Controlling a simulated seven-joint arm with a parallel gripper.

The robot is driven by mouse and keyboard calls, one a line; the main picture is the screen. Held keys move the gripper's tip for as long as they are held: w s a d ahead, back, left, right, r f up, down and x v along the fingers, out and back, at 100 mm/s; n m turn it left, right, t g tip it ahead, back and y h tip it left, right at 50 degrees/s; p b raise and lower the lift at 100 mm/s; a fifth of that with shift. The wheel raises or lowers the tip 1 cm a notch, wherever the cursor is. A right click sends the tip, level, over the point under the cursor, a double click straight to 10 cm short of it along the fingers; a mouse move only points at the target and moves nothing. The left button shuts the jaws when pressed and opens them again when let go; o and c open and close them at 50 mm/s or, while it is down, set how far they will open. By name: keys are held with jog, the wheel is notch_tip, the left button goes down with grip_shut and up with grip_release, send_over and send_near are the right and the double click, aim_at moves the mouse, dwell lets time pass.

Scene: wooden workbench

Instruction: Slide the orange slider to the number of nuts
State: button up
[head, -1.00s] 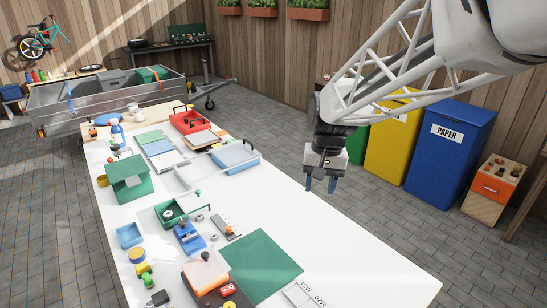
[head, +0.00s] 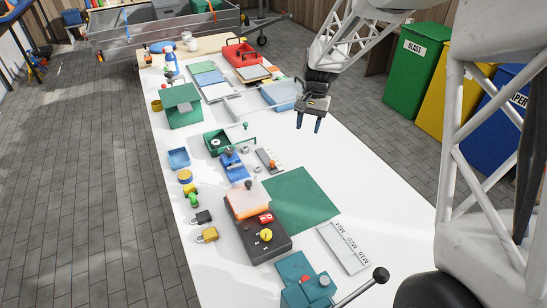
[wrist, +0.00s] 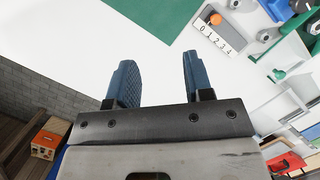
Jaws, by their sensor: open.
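The slider board (head: 263,155) is a small grey plate lying on the white bench, with the orange slider (head: 272,163) on it. In the wrist view the board (wrist: 204,36) shows the numbers 0 to 4, and the orange slider (wrist: 215,19) sits near the 0 end. Grey ring-like nuts lie near the board, one (head: 257,169) beside it; the wrist view shows a nut (wrist: 234,4) and another nut (wrist: 264,36). My gripper (head: 309,125) is open and empty, above the bench to the right of and beyond the board. Its blue fingers (wrist: 158,65) point down.
A green mat (head: 300,200) lies nearer than the board. A green tray (head: 222,150) and a blue device (head: 236,170) stand left of it. A blue box (head: 280,95) lies behind my gripper.

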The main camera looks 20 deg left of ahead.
jog(key=g, duration=0.1)
send_near(272, 161)
jog(key=shift+s+a+f+h, duration=0.1)
jog(key=shift+a+f+h, duration=0.2)
jog(key=shift+f, duration=0.25)
jog(key=shift+x, duration=3.9)
jog(key=shift+s, duration=0.1)
grip_shut()
